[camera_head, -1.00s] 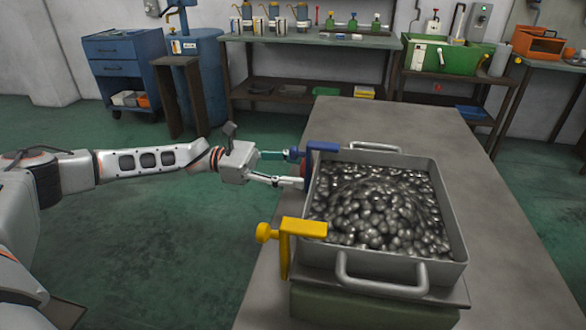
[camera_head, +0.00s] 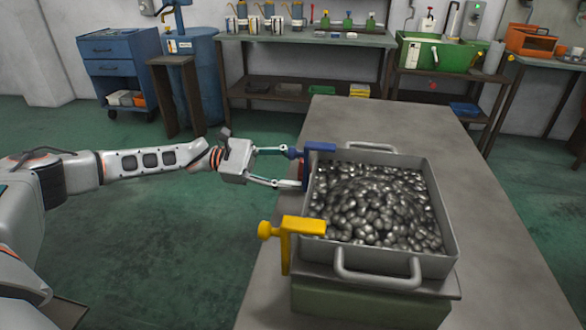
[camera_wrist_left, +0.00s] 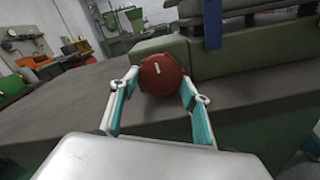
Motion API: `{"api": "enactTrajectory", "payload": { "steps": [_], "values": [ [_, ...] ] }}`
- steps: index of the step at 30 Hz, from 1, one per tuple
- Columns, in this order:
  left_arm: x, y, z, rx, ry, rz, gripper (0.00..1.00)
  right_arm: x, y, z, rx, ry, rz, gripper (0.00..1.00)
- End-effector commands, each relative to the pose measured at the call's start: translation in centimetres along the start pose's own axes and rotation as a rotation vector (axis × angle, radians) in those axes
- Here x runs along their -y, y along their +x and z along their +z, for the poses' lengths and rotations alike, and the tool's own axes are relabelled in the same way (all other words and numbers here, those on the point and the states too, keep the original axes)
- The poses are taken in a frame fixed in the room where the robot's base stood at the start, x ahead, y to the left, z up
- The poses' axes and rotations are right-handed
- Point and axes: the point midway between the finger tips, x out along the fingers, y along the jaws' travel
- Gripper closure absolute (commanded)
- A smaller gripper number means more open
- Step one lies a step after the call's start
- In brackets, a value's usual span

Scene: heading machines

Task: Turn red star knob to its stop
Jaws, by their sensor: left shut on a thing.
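The red star knob (camera_wrist_left: 160,72) sits between the two fingers of my left gripper (camera_wrist_left: 159,84) in the left wrist view. A short pale mark shows on its face. In the head view only a dark red sliver of the knob (camera_head: 303,172) shows, at the left side of the metal tray, beside the blue clamp (camera_head: 319,147). My left gripper (camera_head: 297,168) reaches in from the left, level with the table, and is shut on the knob. The fingers and clamp hide most of the knob in the head view. My right gripper is not in view.
The metal tray (camera_head: 448,215), full of dark shiny pieces, stands on a green block (camera_head: 365,303) on the grey table (camera_head: 490,270). A yellow clamp (camera_head: 300,226) is at its front left corner. The table is clear behind and right of the tray.

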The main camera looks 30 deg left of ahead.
Motion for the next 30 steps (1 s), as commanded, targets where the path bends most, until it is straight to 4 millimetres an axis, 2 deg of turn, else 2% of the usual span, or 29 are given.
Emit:
{"api": "enactTrajectory", "payload": {
  "steps": [3, 4, 6, 15, 19, 23, 30],
  "values": [
    [0.0, 0.0, -0.1, -0.001, -0.002, 0.0, 0.75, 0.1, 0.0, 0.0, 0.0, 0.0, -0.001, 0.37],
    [0.0, 0.0, -0.1, -0.001, -0.002, 0.0, 0.49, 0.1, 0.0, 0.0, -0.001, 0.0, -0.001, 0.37],
    [0.0, 0.0, -0.1, -0.001, -0.002, 0.0, 0.37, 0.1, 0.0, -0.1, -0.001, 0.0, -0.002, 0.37],
    [0.0, 0.0, 0.0, -0.001, -0.002, 0.0, 0.37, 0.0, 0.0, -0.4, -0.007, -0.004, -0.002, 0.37],
    [0.0, -0.7, -0.1, -0.001, -0.002, 0.001, 0.37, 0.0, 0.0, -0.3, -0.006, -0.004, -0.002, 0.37],
    [0.0, -2.7, -0.1, -0.004, -0.002, 0.002, 0.37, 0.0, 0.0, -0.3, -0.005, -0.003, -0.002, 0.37],
    [-0.1, -7.6, -0.1, -0.003, -0.001, 0.003, 0.37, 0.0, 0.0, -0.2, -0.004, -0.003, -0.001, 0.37]
  ]
}}
